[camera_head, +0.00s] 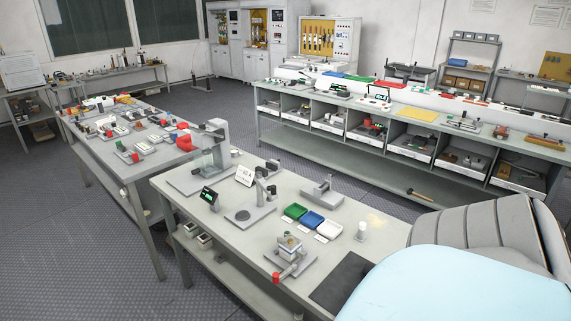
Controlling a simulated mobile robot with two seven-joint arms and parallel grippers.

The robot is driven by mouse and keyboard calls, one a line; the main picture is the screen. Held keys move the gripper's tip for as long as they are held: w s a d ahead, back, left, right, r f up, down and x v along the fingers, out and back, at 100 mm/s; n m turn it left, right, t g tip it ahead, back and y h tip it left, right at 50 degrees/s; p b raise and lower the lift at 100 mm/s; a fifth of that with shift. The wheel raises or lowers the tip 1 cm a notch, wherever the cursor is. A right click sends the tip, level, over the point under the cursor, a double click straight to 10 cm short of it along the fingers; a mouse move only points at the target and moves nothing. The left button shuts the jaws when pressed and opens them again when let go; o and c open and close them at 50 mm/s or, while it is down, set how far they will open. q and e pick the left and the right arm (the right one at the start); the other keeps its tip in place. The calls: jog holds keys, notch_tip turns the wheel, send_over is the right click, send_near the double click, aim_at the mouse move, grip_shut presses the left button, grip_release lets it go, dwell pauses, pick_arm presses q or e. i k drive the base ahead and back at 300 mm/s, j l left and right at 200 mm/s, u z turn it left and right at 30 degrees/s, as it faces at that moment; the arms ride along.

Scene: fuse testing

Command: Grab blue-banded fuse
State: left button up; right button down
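A small white cylinder (361,231) stands upright on the right part of the near grey workbench (225,225). It may be a fuse, but it is too small to show a coloured band, so I cannot make out a blue-banded fuse. Green (294,211), blue (312,219) and white (329,230) trays sit side by side to its left. A white sign (244,175) reading about "63 A" stands farther back on the bench. Neither of my grippers is in view.
A metal fixture with a red handle (290,250) stands at the bench's front. A dark mat (342,283) lies at its right end. Grey and pale-blue shapes cover the lower right. A cluttered bench (140,190) and a shelved counter (330,150) stand beyond; open floor lies between.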

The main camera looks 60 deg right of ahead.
aim_at(290, 252)
jog(key=z, duration=1.75)
jog(key=j, duration=0.75)
jog(key=k, duration=0.1)
